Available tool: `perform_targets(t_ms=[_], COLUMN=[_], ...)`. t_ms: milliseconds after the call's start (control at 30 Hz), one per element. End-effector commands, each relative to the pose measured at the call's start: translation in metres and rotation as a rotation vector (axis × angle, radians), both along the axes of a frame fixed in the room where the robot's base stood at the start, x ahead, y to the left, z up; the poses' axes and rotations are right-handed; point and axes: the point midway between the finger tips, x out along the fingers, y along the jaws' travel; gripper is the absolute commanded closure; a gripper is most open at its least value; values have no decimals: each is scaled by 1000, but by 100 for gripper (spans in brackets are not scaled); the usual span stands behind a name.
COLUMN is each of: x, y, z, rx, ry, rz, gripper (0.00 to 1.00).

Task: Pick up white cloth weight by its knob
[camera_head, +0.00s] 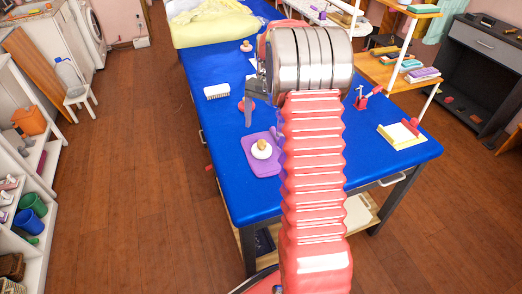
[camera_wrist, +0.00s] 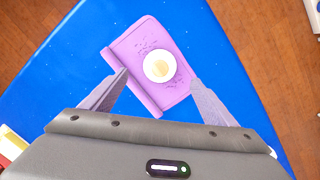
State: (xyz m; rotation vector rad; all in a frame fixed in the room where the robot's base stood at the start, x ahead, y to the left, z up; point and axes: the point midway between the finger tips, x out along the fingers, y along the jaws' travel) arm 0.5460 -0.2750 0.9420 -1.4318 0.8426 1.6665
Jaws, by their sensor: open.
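The white cloth weight (camera_head: 262,150) is a round white disc with a tan knob on top. It rests on a purple mat (camera_head: 256,168) near the front left of the blue table. The weight also shows in the wrist view (camera_wrist: 159,67), on the purple mat (camera_wrist: 135,84), a little beyond the fingertips. My gripper (camera_wrist: 158,78) is open and empty above it, with a finger on either side of the weight in that view. In the head view my arm hides most of the gripper.
The blue table (camera_head: 225,120) holds a white brush (camera_head: 217,91), another knobbed piece (camera_head: 246,46) farther back, and a white pad with a red item (camera_head: 403,134) at right. Yellow cloth (camera_head: 212,25) lies at the far end. Wooden floor (camera_head: 130,180) is open at left.

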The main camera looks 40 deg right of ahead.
Motion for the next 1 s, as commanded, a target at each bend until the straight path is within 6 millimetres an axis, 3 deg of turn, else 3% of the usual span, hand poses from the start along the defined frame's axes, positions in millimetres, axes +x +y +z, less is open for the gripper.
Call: perform_targets(t_ms=[233,733,1000], x=[-3,-3,-5], y=[5,6,9], z=[-34,-44,-76], rx=[0,1,1], ry=[1,0,2], rz=[0,0,-1], gripper=[19,19,19])
